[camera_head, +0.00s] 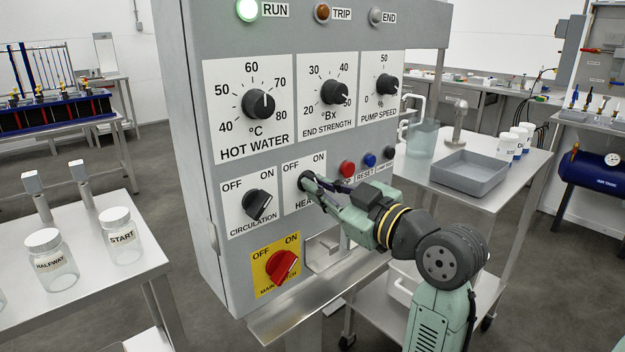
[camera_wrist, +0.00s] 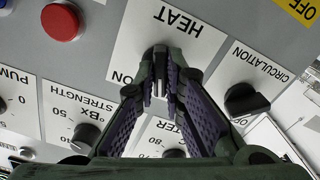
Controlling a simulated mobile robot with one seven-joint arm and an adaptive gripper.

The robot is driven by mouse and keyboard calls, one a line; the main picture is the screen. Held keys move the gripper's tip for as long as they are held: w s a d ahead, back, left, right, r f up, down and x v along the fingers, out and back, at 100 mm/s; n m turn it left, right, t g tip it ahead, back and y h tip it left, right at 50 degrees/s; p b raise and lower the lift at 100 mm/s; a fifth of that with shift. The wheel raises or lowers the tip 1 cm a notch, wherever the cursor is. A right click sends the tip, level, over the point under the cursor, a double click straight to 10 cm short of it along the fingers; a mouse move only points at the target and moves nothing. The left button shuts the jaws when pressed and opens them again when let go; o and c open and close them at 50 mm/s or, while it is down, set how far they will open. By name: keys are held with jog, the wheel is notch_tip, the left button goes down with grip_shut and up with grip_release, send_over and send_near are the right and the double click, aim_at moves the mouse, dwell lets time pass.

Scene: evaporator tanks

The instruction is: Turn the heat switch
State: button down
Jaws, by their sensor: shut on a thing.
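The heat switch (camera_head: 304,181) is a black knob on a white OFF/ON plate in the middle of the grey control panel. My gripper (camera_head: 314,183) reaches in from the right, with its fingers at the knob. In the wrist view the heat switch (camera_wrist: 160,76) sits between the two purple-padded fingertips of my gripper (camera_wrist: 162,88), which is shut on it. The HEAT label shows upside down there. The fingers cover part of the plate, and I cannot tell exactly which way the knob points.
The circulation switch (camera_head: 257,204) is close on the left, and the red main switch (camera_head: 281,266) is below it. Red (camera_head: 347,168) and blue (camera_head: 369,160) buttons lie just right of my gripper. Dials fill the upper panel. The green RUN lamp (camera_head: 247,10) is lit.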

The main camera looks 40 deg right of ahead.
jog(key=shift+m+p, duration=0.7)
jog(key=shift+m, duration=0.3)
jog(key=shift+m+p, duration=0.8)
jog(key=shift+m, duration=0.2)
jog(key=shift+m+p, duration=0.95)
jog(key=shift+m, duration=0.15)
